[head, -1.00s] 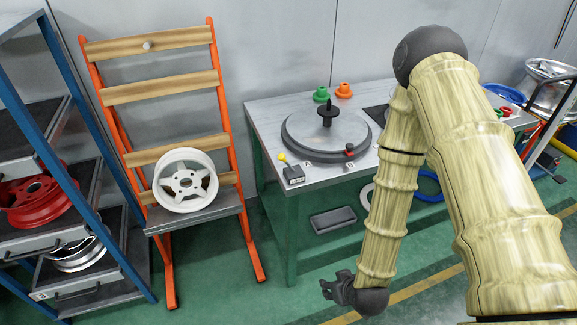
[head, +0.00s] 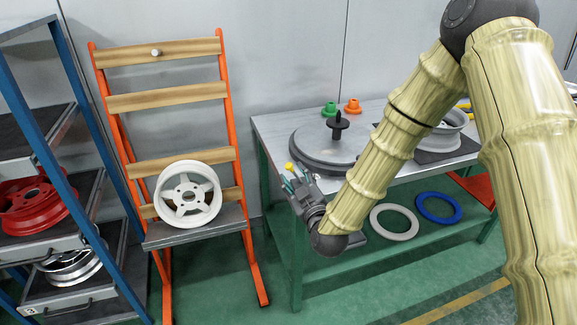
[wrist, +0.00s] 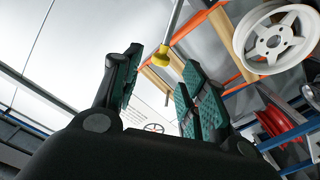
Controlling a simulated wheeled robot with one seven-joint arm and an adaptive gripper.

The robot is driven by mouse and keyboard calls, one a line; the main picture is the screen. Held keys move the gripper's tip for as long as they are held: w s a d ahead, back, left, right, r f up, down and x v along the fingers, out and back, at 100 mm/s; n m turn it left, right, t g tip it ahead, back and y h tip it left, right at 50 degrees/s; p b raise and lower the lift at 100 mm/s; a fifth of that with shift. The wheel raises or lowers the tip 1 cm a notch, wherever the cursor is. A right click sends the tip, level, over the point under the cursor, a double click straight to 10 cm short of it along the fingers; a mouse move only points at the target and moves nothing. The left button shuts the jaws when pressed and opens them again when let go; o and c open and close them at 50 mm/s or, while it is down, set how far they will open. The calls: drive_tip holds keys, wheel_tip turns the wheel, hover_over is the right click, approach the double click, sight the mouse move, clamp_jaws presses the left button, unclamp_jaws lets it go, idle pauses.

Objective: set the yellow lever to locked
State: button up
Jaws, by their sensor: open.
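The yellow lever's round knob (head: 290,166) shows just beyond my gripper (head: 298,184) at the left front corner of the workbench. My gripper hides the lever's base and the marks by it in the head view. In the wrist view the yellow knob (wrist: 161,58) on its pale rod lies between the two finger pads of my gripper (wrist: 158,88), seen near their tips. The fingers are spread apart and hold nothing. I cannot tell how deep the knob sits between them or whether it touches a pad.
The workbench (head: 278,125) carries a round grey turntable (head: 313,140) with a black spindle, close to my gripper. A white wheel (head: 188,194) rests on the orange rack at left. Grey and blue rings lie on the lower shelf.

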sight(290, 168)
drive_tip(key=x, duration=0.6)
drive_tip(key=shift+w+p, duration=0.25)
drive_tip(key=shift+p, duration=0.15)
clamp_jaws()
